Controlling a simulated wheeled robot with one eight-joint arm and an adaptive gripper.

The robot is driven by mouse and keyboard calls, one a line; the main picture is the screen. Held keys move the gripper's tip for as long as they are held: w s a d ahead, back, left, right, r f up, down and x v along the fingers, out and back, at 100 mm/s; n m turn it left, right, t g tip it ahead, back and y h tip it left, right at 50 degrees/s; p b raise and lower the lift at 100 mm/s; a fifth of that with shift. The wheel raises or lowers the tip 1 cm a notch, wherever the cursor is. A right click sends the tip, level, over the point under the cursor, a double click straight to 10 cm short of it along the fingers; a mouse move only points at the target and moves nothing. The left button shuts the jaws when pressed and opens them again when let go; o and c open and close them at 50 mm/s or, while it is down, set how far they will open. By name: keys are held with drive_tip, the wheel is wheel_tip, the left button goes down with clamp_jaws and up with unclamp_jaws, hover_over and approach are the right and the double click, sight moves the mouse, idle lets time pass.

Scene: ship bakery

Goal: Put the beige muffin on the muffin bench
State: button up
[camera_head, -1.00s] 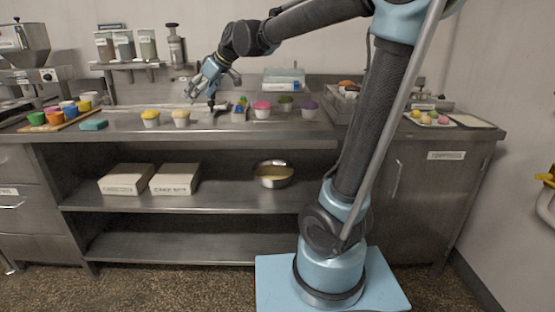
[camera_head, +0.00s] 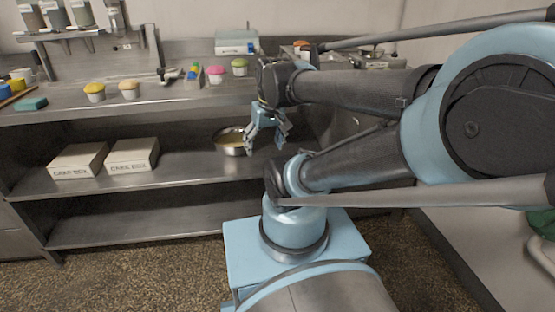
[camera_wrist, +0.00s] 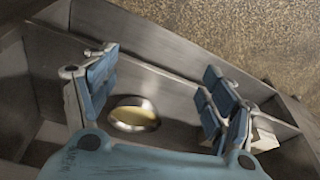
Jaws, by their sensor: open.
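The beige muffin (camera_head: 129,89) stands upright in a white cup on the steel worktop (camera_head: 60,105), just right of a yellow muffin (camera_head: 95,92). My gripper (camera_head: 266,148) hangs with its fingers down in front of the bench, below worktop level and well to the right of the beige muffin. Its fingers are spread and empty, as the wrist view (camera_wrist: 155,95) also shows. The beige muffin is not in the wrist view. No label in view tells me which surface is the muffin bench.
A metal bowl (camera_head: 229,141) with yellowish contents sits on the shelf behind my gripper. Two cake boxes (camera_head: 78,161) stand farther left on that shelf. Pink (camera_head: 216,74) and green (camera_head: 239,67) muffins stand on the worktop near a small colourful holder (camera_head: 193,75).

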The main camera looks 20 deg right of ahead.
drive_tip(key=s+d+f+m, duration=0.1)
drive_tip(key=s+d+f, duration=0.2)
drive_tip(key=s+f, duration=0.1)
drive_tip(key=shift+d+m+h, duration=0.3)
drive_tip(key=shift+m+h, duration=0.1)
drive_tip(key=shift+w+f+g, duration=0.15)
drive_tip(key=shift+w+g, duration=0.15)
drive_tip(key=shift+w, duration=0.15)
idle(0.5)
